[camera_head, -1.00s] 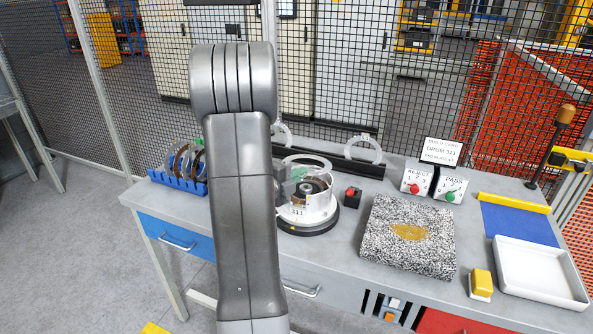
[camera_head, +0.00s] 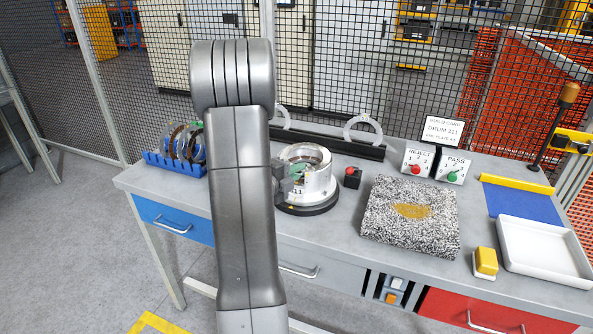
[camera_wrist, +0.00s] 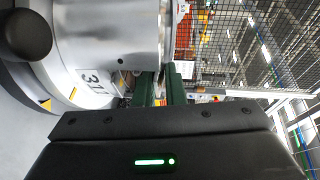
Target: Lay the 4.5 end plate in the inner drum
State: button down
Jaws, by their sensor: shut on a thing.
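The pale metal drum (camera_head: 318,184), numbered 311, stands on a dark round base (camera_head: 315,208) beside my arm. It fills the upper left of the wrist view (camera_wrist: 105,40). My gripper (camera_head: 299,172) has its green fingertips at the drum's upper left, by the opening. In the wrist view my gripper (camera_wrist: 164,85) has its green fingers close together beside the drum wall. It is shut on the end plate, which is mostly hidden by the fingers and the drum rim. I cannot tell how far inside the drum the plate lies.
A blue rack (camera_head: 160,160) with several ring plates stands left. Two rings stand at the dark back rail (camera_head: 340,146). A black box with a red button (camera_head: 352,177), a speckled block (camera_head: 385,235), REJECT and PASS boxes and a white tray (camera_head: 550,251) are to the right.

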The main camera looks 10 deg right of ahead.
jog(key=shift+f, duration=0.5)
jog(key=c, duration=1.4)
grip_release()
jog(key=shift+f, duration=0.25)
